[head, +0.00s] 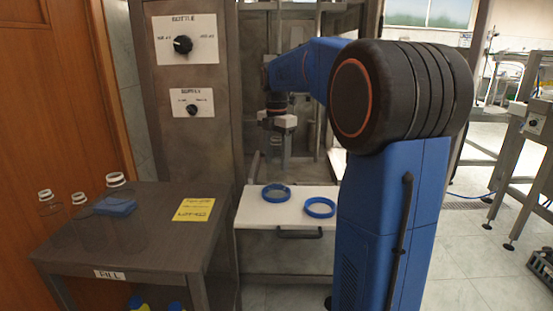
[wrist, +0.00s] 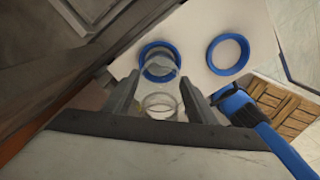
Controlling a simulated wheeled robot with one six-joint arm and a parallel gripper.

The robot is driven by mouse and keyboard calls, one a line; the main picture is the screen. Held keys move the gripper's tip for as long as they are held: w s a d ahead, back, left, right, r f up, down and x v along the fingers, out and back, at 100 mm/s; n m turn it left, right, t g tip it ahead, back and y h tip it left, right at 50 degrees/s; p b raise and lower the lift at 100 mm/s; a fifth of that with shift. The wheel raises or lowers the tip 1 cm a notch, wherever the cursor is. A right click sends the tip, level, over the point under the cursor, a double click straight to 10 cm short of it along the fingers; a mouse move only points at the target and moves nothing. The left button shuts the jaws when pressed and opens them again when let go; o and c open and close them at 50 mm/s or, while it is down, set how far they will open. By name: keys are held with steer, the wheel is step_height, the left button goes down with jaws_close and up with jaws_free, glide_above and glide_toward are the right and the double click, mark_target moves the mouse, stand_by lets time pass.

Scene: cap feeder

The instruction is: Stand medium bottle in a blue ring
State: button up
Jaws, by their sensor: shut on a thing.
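My gripper (head: 277,127) is shut on a clear bottle (head: 276,148), which hangs upright below the jaws. Its size is hard to judge because it is so transparent. In the wrist view the bottle (wrist: 160,103) shows between the fingers of my gripper (wrist: 160,98). Two blue rings lie on a white surface. The left blue ring (head: 276,201) is below the bottle in the head view, with a gap between them. In the wrist view the left ring (wrist: 144,70) shows just beyond the bottle, partly overlapped by it. The right blue ring (head: 320,216) is empty.
The white shelf (head: 255,218) has a handle at its front. A dark table (head: 150,232) at left holds several clear bottles with white necks (head: 116,178), a blue block (head: 115,206) and a yellow note (head: 194,209). A metal cabinet (head: 190,145) with two knobs stands behind.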

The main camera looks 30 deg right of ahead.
steer(key=shift+f, duration=0.1)
steer(key=o, duration=1)
step_height(320, 180, up, 12)
steer(key=shift+r, duration=0.15)
steer(key=s+a+f+m+t, duration=0.1)
steer(key=s+a+f+m, duration=0.35)
steer(key=s, duration=0.25)
steer(key=s+a+f+m+t, duration=0.1)
steer(key=s+a+f+m, duration=0.2)
steer(key=s+a+m, duration=0.3)
steer(key=s+a+f+m+t, duration=0.1)
steer(key=s+f+m, duration=0.2)
steer(key=s+f, duration=0.2)
steer(key=s+a+f+m+t, duration=0.1)
steer(key=s+a+f+m, duration=0.1)
steer(key=s+f, duration=0.4)
steer(key=s+a+f+m, duration=0.2)
steer(key=s+f+m, duration=0.2)
steer(key=s+f, duration=0.2)
steer(key=shift+s+a+f+m+t, duration=0.1)
steer(key=shift+a+f+m+t, duration=0.1)
steer(key=shift+f+m+t, duration=0.25)
